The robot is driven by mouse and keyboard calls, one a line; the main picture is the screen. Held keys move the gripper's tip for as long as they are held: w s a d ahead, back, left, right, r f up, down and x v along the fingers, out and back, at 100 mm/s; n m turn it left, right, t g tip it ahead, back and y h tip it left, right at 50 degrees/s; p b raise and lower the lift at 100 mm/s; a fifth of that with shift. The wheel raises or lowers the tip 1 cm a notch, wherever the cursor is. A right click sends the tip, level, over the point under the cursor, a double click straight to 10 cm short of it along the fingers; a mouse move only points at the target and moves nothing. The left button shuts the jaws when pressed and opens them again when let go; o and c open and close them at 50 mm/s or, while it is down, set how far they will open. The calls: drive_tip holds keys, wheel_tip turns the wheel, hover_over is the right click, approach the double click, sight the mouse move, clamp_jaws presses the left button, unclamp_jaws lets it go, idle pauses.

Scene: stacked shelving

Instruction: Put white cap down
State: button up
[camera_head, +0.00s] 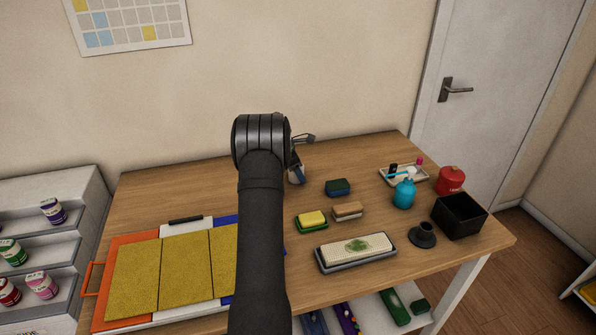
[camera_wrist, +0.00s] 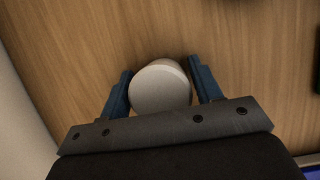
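The white cap (camera_wrist: 160,90) is round and pale. In the wrist view it sits between the two blue fingers of my gripper (camera_wrist: 161,66), with a finger against each side. The gripper looks shut on it. In the head view my gripper (camera_head: 297,172) is mostly hidden behind my black arm, over the back middle of the wooden table (camera_head: 200,189). Only a bit of blue and white shows there. I cannot tell whether the cap touches the table.
A green-blue sponge (camera_head: 338,187), a yellow sponge (camera_head: 312,219) and a brush (camera_head: 347,209) lie right of my arm. A blue bottle (camera_head: 404,194), a red canister (camera_head: 451,181) and a black box (camera_head: 460,215) stand farther right. The table's back left is clear.

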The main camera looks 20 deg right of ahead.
drive_tip(key=shift+o, duration=0.9)
drive_tip(key=shift+r, duration=0.25)
drive_tip(key=v, duration=1.1)
drive_tip(key=shift+a+r, duration=0.25)
drive_tip(key=shift+r, duration=0.1)
drive_tip(key=x, duration=1.2)
drive_tip(key=shift+f, duration=0.1)
drive_tip(key=shift+d+r, duration=0.1)
drive_tip(key=shift+r, duration=1.8)
